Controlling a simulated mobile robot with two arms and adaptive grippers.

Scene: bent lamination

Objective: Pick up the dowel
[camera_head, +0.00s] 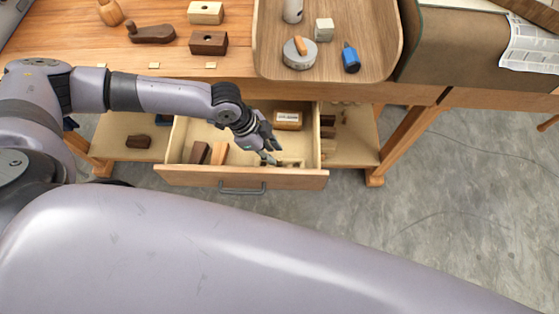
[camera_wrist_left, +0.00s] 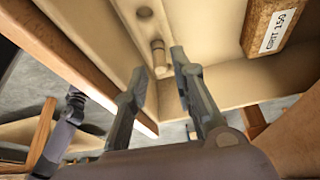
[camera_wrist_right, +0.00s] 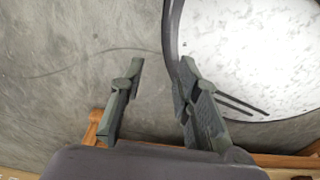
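In the left wrist view a short tan wooden dowel (camera_wrist_left: 158,60) stands in the pale drawer (camera_wrist_left: 205,88), near a dark round spot on its floor. My left gripper (camera_wrist_left: 160,64) is open. Its two fingertips stand on either side of the dowel in the picture, and I see a gap at each side; I cannot tell the exact depth. In the head view the left gripper (camera_head: 269,158) reaches down into the open drawer (camera_head: 243,179) at its front, and the dowel is too small to make out clearly. In the right wrist view my right gripper (camera_wrist_right: 157,70) is open and empty above the floor.
The drawer also holds wooden pieces (camera_head: 219,153) and a labelled wooden block (camera_head: 288,120). On the bench above, a tray (camera_head: 330,74) holds a blue item (camera_head: 351,58) and a round grey piece (camera_head: 298,54). The concrete floor (camera_head: 450,190) at right is clear.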

